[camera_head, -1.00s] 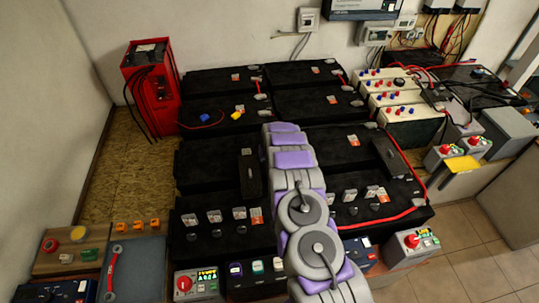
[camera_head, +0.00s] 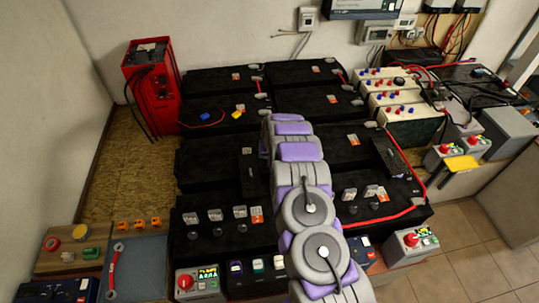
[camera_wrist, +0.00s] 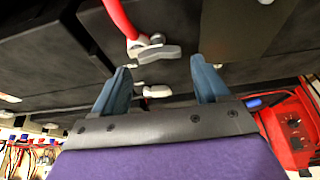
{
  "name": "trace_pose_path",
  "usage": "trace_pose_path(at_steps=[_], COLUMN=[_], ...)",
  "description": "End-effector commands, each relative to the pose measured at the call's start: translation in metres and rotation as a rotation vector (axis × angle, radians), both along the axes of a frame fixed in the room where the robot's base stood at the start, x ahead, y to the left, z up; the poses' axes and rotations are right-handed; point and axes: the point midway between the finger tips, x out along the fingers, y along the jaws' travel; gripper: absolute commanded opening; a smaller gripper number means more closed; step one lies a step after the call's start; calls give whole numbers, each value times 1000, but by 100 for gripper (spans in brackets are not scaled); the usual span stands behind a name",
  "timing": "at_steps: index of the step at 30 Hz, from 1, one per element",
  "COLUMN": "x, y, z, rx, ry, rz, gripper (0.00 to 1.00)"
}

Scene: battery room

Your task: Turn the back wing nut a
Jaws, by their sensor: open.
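My gripper (camera_wrist: 162,78) is open and empty in the wrist view, its two blue-grey fingers spread apart. A grey wing-shaped nut (camera_wrist: 155,52) sits at the end of a red cable (camera_wrist: 121,20), just beyond the fingertips. A second grey nut (camera_wrist: 156,91) shows between the fingers, closer to the gripper's body. I cannot tell whether either finger touches a nut. In the head view, small grey terminal pieces show at the back between the battery columns (camera_head: 257,66) and lower (camera_head: 264,97). My arm hides the gripper there.
Black batteries (camera_head: 215,78) fill the bench in rows. A red charger cabinet (camera_head: 151,85) stands at the back left. White battery blocks (camera_head: 388,98) with red and blue caps stand to the right. Control boxes (camera_head: 197,283) line the front edge.

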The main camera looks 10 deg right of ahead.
Motion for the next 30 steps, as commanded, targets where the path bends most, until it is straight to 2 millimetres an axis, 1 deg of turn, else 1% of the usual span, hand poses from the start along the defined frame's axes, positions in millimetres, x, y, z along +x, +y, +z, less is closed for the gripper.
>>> trace_pose_path(at_steps=[1, 3, 8, 12, 14, 18, 25, 30], x=[-4, -7, -18, -25, -30, -37, -48, -50], y=[0, 1, 0, 1, 1, 1, 2, 2], z=[9, 20, 43, 66, 73, 95, 116, 123], rx=[2, 1, 1, 1, 0, 0, 0, 0], ry=[2, 0, 4, -1, 2, -2, 1, 1], rz=[-1, 0, 0, 1, 1, 0, 1, 0], gripper=[74, 74, 74, 74, 74, 74, 74, 74])
